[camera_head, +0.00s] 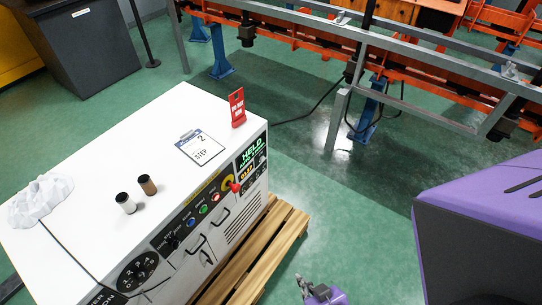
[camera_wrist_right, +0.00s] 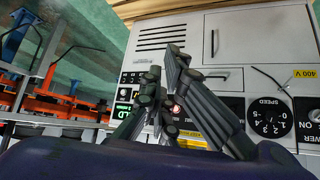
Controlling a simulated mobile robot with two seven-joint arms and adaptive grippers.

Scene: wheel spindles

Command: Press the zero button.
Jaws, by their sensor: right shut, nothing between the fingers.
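The white cabinet (camera_head: 105,235) has a dark control strip along its front top edge. On it are a blue button (camera_head: 191,221), a green button (camera_head: 203,209) and a red button (camera_head: 215,197). A green lit "HELD" display (camera_head: 251,154) sits above orange digits (camera_head: 246,171). I cannot read which button is the zero button. My right gripper (camera_head: 303,284) is low at the bottom edge, apart from the cabinet front. In the right wrist view its shut, empty fingers (camera_wrist_right: 164,68) cover part of the panel; a red light (camera_wrist_right: 177,108) shows between them. My left gripper is not in view.
A wooden pallet (camera_head: 262,247) juts out below. Green floor lies open beyond it, before an orange conveyor (camera_head: 400,75).

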